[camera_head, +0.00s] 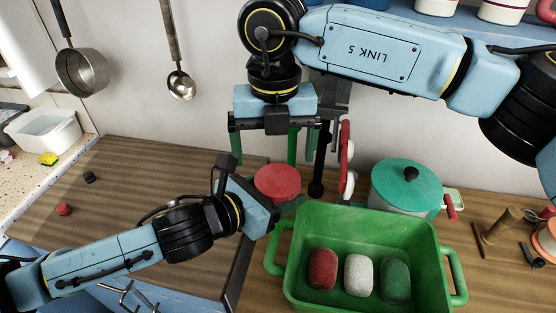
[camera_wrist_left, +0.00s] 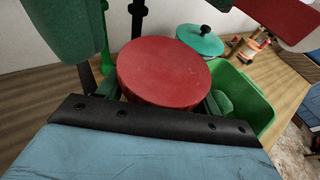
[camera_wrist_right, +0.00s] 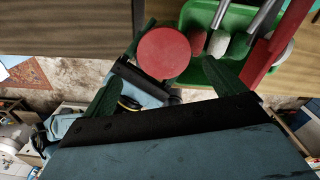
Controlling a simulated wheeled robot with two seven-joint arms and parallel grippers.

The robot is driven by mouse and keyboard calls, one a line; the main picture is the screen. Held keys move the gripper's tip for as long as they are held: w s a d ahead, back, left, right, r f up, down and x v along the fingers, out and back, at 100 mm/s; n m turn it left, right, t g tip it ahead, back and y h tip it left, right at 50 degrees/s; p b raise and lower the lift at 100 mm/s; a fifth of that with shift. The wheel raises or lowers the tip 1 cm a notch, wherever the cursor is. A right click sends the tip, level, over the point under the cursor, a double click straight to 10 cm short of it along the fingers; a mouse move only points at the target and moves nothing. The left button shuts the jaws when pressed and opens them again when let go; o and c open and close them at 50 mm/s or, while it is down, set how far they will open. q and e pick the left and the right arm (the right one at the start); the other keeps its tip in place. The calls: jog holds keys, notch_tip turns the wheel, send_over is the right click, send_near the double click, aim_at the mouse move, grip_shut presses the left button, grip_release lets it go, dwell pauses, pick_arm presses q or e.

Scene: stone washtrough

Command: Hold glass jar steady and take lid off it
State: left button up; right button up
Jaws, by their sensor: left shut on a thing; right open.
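The glass jar is topped by a round red lid (camera_head: 278,182), next to the left end of the green tub. The lid also shows large in the left wrist view (camera_wrist_left: 163,68) and in the right wrist view (camera_wrist_right: 163,53). The jar's body is almost wholly hidden beneath the lid and behind my left gripper. My left gripper (camera_head: 274,205) is shut on the jar, below the lid. My right gripper (camera_head: 268,148) is open and empty above the lid, its fingers pointing down. In the right wrist view the lid lies between and beyond its green fingers.
The green tub (camera_head: 452,270) holds a red, a white and a green block. Behind it stand a white pot with a green lid (camera_head: 405,180) and upright utensils, one red (camera_head: 345,145), close to my right gripper. The wooden counter at left (camera_head: 130,190) is mostly clear.

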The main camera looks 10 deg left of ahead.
aim_at(278, 178)
jog(key=m, duration=0.1)
jog(key=r+m, duration=0.1)
jog(key=m, duration=0.1)
jog(key=shift+w+d+r, duration=0.15)
jog(key=shift+r, duration=0.05)
jog(key=m, duration=0.2)
jog(key=r+m, duration=0.1)
jog(key=shift+r+m, duration=0.15)
jog(key=shift+m, duration=0.25)
jog(key=shift+d+m, duration=0.1)
jog(key=shift+m, duration=0.5)
jog(key=shift+f, duration=3.85)
jog(key=c, duration=0.9)
jog(key=o, duration=1)
jog(key=shift+c, duration=0.2)
